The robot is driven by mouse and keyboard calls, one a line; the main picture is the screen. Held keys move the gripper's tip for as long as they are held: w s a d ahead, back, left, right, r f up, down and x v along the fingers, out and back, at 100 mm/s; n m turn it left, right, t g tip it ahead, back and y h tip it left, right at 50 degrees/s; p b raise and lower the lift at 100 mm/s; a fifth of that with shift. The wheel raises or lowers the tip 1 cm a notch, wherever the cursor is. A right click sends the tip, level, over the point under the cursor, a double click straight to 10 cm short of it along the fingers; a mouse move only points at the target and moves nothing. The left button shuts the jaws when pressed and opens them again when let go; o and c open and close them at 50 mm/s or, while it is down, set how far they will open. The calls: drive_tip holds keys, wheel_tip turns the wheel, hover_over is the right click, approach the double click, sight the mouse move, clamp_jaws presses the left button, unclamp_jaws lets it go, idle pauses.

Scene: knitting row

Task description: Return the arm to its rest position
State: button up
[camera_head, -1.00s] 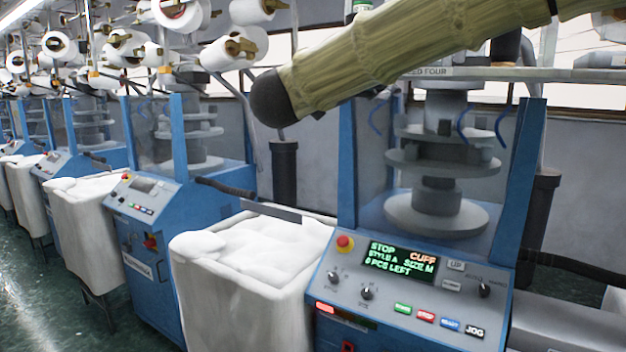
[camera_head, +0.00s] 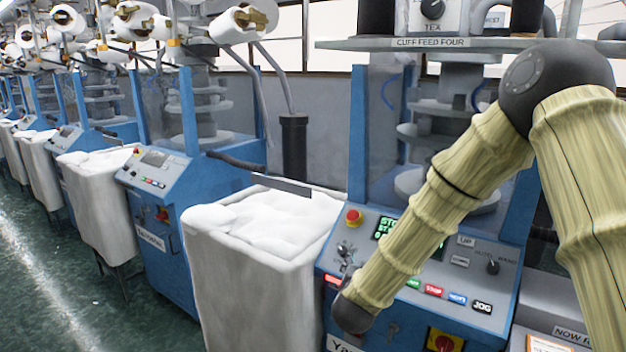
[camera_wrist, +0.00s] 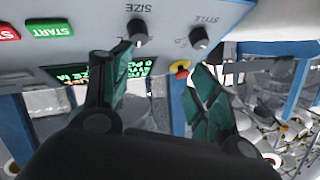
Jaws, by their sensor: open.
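My arm (camera_head: 440,205), in a pale bamboo-like cover with dark joints, is folded in front of the nearest blue knitting machine (camera_head: 530,190) in the head view. Its lower joint hangs before the control panel. My gripper (camera_wrist: 160,78) shows in the wrist view with its two dark green fingers spread apart and nothing between them. The fingers are near the panel, which looks upside down there. I cannot tell the exact gap to it. The gripper is not clearly visible in the head view.
The panel has a red emergency button (camera_head: 353,217), a partly covered green display (camera_head: 388,228) and knobs, including the SIZE knob (camera_wrist: 138,30). A white bin (camera_head: 262,275) of white pieces stands left of it. More machines line the row. Green floor (camera_head: 70,310) is clear at left.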

drive_tip(key=s+d+f+n+g+y, duration=0.2)
drive_tip(key=s+f+g, duration=0.1)
drive_tip(key=s+f, duration=0.9)
drive_tip(key=s+d+f+n+g+y, duration=0.15)
drive_tip(key=s+f+g, duration=0.45)
drive_tip(key=f, duration=1)
drive_tip(key=s+d+f+n+g, duration=0.1)
drive_tip(key=s+f, duration=0.3)
drive_tip(key=s, duration=0.6)
drive_tip(key=s+d+f+g, duration=0.3)
drive_tip(key=s+f, duration=0.1)
drive_tip(key=s, duration=0.7)
drive_tip(key=s+d+f+n+g, duration=0.1)
drive_tip(key=s+f, duration=0.3)
drive_tip(key=s, duration=0.7)
drive_tip(key=shift+s+d+n+g, duration=0.25)
drive_tip(key=shift+d+n+g, duration=0.15)
drive_tip(key=shift+d, duration=0.1)
drive_tip(key=shift+c, duration=0.2)
